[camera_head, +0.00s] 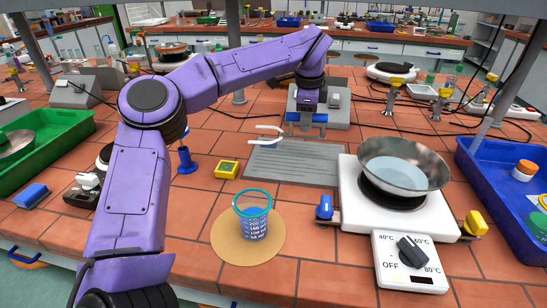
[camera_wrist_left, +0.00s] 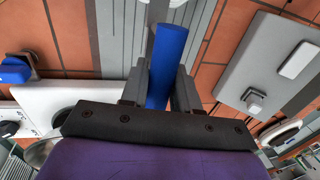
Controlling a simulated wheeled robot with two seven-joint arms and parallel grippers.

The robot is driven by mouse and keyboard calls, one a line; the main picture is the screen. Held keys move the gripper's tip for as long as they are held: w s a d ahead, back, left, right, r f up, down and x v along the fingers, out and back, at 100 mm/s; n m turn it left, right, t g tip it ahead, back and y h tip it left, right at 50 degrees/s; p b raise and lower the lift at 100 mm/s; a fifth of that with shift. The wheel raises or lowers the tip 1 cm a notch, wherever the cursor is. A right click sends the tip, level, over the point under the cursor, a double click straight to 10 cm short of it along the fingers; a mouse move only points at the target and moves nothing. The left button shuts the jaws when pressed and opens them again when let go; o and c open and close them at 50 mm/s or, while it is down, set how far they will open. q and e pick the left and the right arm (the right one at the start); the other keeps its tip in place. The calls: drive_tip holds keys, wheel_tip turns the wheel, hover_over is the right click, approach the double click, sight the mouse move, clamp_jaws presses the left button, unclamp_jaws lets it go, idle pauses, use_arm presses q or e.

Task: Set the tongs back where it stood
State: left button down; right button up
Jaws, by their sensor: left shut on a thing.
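The tongs have a blue handle (camera_head: 292,117) and two pale prongs (camera_head: 266,134) that point left in the head view. My left gripper (camera_head: 306,117) is shut on the blue handle. In the left wrist view the handle (camera_wrist_left: 167,62) stands out between the two fingers of my left gripper (camera_wrist_left: 160,85). A grey ribbed mat (camera_head: 290,172) lies on the bench below and in front of the tongs. The prongs show over its back edge, and I cannot tell how high the tongs are. My right gripper is not in view.
A white hotplate (camera_head: 352,196) bears a metal bowl (camera_head: 400,172) right of the mat. A blue-marked beaker (camera_head: 252,222) stands on a round tan pad (camera_head: 222,238) in front. A yellow device (camera_head: 227,169) lies left of the mat. A blue tray (camera_head: 490,190) is at right.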

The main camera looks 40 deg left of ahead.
sight(305, 137)
use_arm(q)
drive_tip(key=x, duration=0.3)
drive_tip(key=s+x, duration=0.1)
drive_tip(key=x, duration=0.2)
drive_tip(key=d+x, duration=0.1)
drive_tip(key=x, duration=0.2)
drive_tip(key=shift+s+f+p, duration=0.15)
drive_tip(key=shift+f+p, duration=0.1)
drive_tip(key=shift+p, duration=0.15)
drive_tip(key=c, duration=0.8)
unclamp_jaws()
drive_tip(key=b+v, duration=0.1)
drive_tip(key=v, duration=0.2)
drive_tip(key=shift+s+d+r+b, duration=0.2)
drive_tip(key=shift+r+b, duration=0.1)
drive_tip(key=shift+b, duration=0.1)
drive_tip(key=shift+v, duration=3.4)
